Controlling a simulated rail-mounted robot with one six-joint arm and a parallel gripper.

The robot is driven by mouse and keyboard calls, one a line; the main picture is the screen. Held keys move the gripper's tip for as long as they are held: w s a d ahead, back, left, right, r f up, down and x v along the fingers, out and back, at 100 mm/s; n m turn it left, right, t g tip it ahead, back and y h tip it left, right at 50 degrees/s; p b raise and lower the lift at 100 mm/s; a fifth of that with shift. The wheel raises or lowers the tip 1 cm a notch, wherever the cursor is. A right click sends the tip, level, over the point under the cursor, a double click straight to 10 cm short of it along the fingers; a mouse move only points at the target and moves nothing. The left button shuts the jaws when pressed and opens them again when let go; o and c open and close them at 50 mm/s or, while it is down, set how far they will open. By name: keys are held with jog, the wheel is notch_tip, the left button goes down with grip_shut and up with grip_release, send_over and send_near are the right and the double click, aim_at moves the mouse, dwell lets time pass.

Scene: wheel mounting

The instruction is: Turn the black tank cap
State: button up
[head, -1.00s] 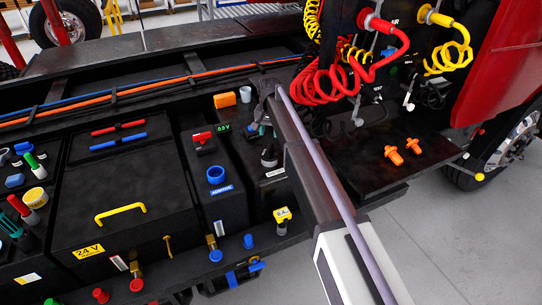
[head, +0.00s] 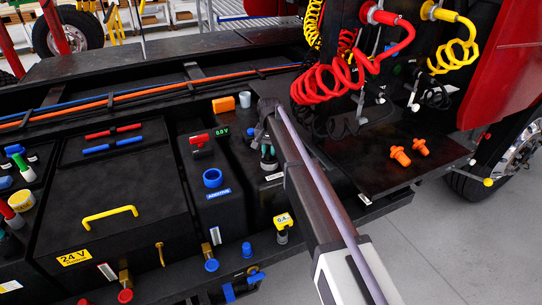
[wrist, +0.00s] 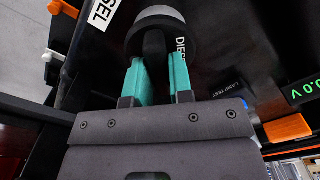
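The black tank cap (wrist: 160,25) is at the top of the wrist view, a round dark cap with a grey top edge and a raised black grip bar. A white label with part of the word DIESEL lies beside it. In the head view the cap (head: 269,165) is partly hidden under my gripper (head: 266,148). My gripper's two teal fingers (wrist: 158,75) stand on either side of the grip bar in the wrist view, with little or no gap, and look shut on it.
A blue-ringed filler (head: 212,178) and a green display (head: 222,132) sit left of the cap. An orange block (head: 223,104) is behind it. Red coiled hose (head: 325,85) hangs close on the right, above a dark plate with orange plugs (head: 400,156).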

grip_shut()
jog(key=m, duration=0.4)
jog(key=shift+m, duration=0.3)
jog(key=m, duration=0.4)
jog(key=shift+m, duration=0.3)
jog(key=shift+o, duration=0.3)
grip_release()
jog(key=shift+m, duration=0.5)
jog(key=o, duration=0.5)
